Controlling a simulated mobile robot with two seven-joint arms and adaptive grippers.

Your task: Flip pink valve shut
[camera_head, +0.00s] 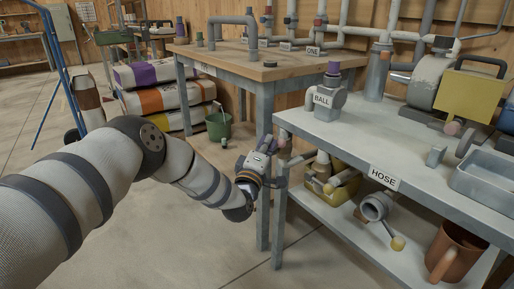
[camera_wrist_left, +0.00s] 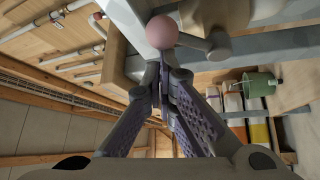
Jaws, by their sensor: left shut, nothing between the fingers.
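A pink ball knob (camera_wrist_left: 162,32) shows in the left wrist view, just beyond my left fingertips (camera_wrist_left: 163,66), with a grey lever or pipe piece (camera_wrist_left: 205,43) beside it. In the head view a pinkish knob (camera_head: 282,141) shows at the front left corner of the near bench, close to my left gripper (camera_head: 276,166). The left gripper is shut with nothing between its fingers. I cannot tell whether the fingertips touch the knob. The valve body behind it is mostly hidden. My right gripper is not in view.
The near bench (camera_head: 340,128) carries a grey fitting marked BALL (camera_head: 323,100) and a HOSE label (camera_head: 384,178). Its lower shelf (camera_head: 345,222) holds pipe parts and a brown bucket (camera_head: 455,252). A wooden-topped table (camera_head: 225,57) stands behind.

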